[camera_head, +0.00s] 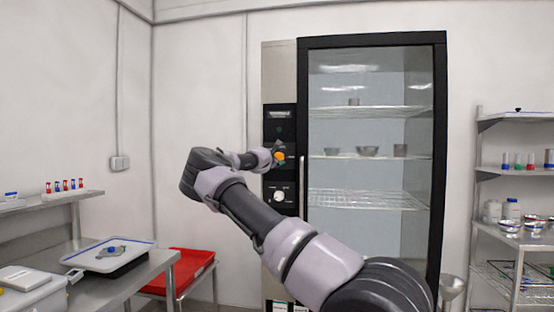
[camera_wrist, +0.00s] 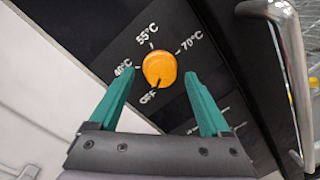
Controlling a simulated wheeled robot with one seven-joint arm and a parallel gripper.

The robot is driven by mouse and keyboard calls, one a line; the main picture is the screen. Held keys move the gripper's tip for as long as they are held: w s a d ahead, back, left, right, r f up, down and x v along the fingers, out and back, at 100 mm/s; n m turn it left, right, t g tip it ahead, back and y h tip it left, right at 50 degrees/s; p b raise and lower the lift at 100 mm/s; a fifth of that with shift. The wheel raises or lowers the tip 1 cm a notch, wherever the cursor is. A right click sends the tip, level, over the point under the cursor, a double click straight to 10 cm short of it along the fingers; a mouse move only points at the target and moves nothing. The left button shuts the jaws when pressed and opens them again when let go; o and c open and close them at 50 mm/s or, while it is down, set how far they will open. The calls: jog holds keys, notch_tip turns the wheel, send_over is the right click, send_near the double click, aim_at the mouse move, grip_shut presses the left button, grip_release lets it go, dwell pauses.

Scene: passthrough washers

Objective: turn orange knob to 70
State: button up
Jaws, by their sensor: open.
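The orange knob (camera_wrist: 159,69) is on a black panel, with the labels OFF, 40°C, 55°C and 70°C around it. A dark pointer mark on the knob points toward OFF. In the wrist view my gripper (camera_wrist: 158,76) is open, with one green finger on each side of the knob. Gaps show between the fingers and the knob, so no contact is visible. In the head view the knob (camera_head: 280,156) is partly hidden by my gripper (camera_head: 276,152), which is at the panel left of the glass door.
A white knob (camera_head: 280,196) is lower on the same panel. The cabinet's metal door handle (camera_wrist: 290,75) stands out close to the right of my gripper. A steel table (camera_head: 150,270) with a tray is at the left, and shelves (camera_head: 505,172) are at the right.

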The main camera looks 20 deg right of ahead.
jog(key=shift+w+d, duration=0.45)
jog(key=shift+w, duration=0.1)
grip_shut()
